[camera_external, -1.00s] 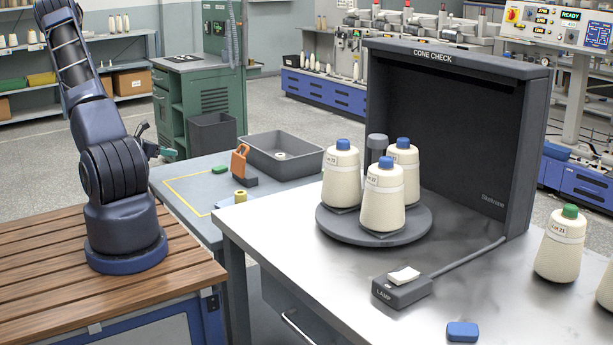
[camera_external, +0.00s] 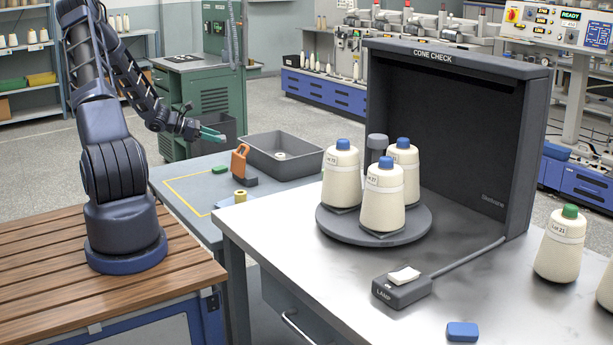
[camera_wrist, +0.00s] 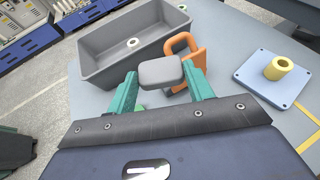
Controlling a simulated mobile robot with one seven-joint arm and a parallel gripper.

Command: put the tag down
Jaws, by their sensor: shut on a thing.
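The tag is held clear of the table. In the external view the tag is too small to make out.
A grey tray (camera_external: 290,165) holds a small bobbin (camera_wrist: 133,43). Beside it stands an orange clamp-like piece (camera_external: 239,162). A green block (camera_external: 220,170) and a yellow spool (camera_wrist: 278,68) on a blue plate (camera_wrist: 262,88) are nearby. Yellow-lined table space is free.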

